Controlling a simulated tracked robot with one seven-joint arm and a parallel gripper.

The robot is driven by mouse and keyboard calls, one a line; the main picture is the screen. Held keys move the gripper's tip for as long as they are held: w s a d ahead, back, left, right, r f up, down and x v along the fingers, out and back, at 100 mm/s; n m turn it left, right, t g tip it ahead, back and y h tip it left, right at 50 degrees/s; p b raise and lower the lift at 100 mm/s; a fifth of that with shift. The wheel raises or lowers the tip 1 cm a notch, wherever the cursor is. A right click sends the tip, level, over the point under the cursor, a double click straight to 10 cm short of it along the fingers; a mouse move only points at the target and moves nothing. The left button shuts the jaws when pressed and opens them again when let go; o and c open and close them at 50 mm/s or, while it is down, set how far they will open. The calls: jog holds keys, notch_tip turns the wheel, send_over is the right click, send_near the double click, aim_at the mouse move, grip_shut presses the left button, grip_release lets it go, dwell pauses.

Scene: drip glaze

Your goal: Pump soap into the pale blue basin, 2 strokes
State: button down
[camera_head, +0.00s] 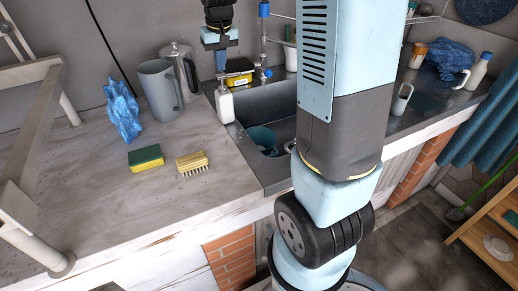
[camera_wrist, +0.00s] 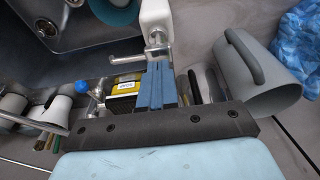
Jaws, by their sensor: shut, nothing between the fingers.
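A white soap dispenser (camera_head: 225,106) stands upright on the counter at the sink's left edge. In the wrist view its white bottle (camera_wrist: 156,14) is at the top, with its metal pump spout (camera_wrist: 127,60) pointing left. The blue basin (camera_head: 262,136) sits in the grey sink, partly hidden by my arm; its rim also shows in the wrist view (camera_wrist: 112,14). My gripper (camera_head: 220,62) is shut and empty, pointing down above the pump head. In the wrist view its blue fingers (camera_wrist: 158,70) lie together close to the pump head. I cannot tell whether they touch it.
A grey pitcher (camera_head: 159,91), a metal pot (camera_head: 182,62) and a crumpled blue bag (camera_head: 122,108) stand left of the dispenser. A sponge (camera_head: 146,158) and brush (camera_head: 192,163) lie in front. A blue-topped tap (camera_head: 264,40) and yellow-black box (camera_head: 239,74) are behind. The front-left counter is clear.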

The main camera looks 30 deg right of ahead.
jog(key=shift+r, duration=3.05)
jog(key=s+r+t, duration=0.2)
jog(key=s+t, duration=0.1)
jog(key=s, duration=2.5)
jog(key=shift+s+a+r, duration=0.15)
jog(key=shift+s+r, duration=0.15)
jog(key=shift+s, duration=0.05)
